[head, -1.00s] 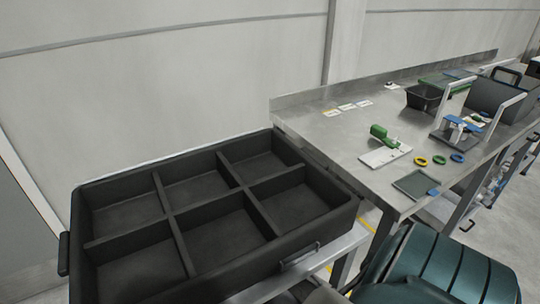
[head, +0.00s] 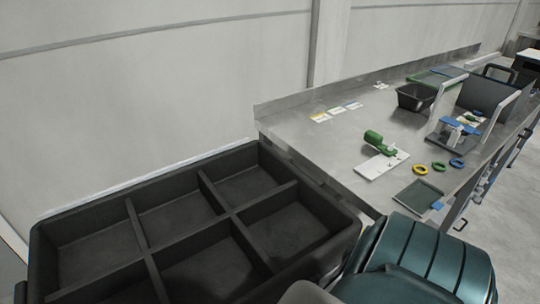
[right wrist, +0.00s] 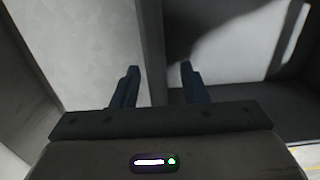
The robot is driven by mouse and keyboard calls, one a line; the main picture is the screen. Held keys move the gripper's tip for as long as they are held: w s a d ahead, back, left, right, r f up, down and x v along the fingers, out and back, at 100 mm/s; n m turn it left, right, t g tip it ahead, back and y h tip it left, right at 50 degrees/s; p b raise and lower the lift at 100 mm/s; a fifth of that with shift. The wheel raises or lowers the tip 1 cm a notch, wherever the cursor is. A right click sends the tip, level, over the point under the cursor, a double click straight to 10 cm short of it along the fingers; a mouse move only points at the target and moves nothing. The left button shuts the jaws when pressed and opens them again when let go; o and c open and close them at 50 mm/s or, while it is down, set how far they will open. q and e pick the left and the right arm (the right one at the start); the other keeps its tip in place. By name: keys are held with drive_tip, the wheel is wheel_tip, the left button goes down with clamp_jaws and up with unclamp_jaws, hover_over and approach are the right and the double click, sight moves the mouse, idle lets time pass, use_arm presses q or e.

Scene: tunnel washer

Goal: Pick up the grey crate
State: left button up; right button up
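The dark grey crate (head: 140,178), an open box divided into several compartments, fills the lower left of the head view; its compartments look empty. Its near edge is cut off by the frame, and my teal right arm covers part of its right side. In the right wrist view my right gripper (right wrist: 159,68) has its two dark fingers apart. A grey upright strip (right wrist: 150,40) shows between them, with a pale surface on one side and a dark recess on the other. I cannot tell whether the strip is the crate or whether the fingers touch it. My left gripper is not in view.
A steel workbench (head: 300,145) stands right of the crate. It carries a black bin (head: 415,97), a white plate with a green part (head: 375,141), a grey tray (head: 418,194) and coloured rings (head: 438,166). A pale wall (head: 130,90) runs behind.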

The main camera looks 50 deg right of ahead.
drive_tip(key=shift+f, duration=0.7)
clamp_jaws()
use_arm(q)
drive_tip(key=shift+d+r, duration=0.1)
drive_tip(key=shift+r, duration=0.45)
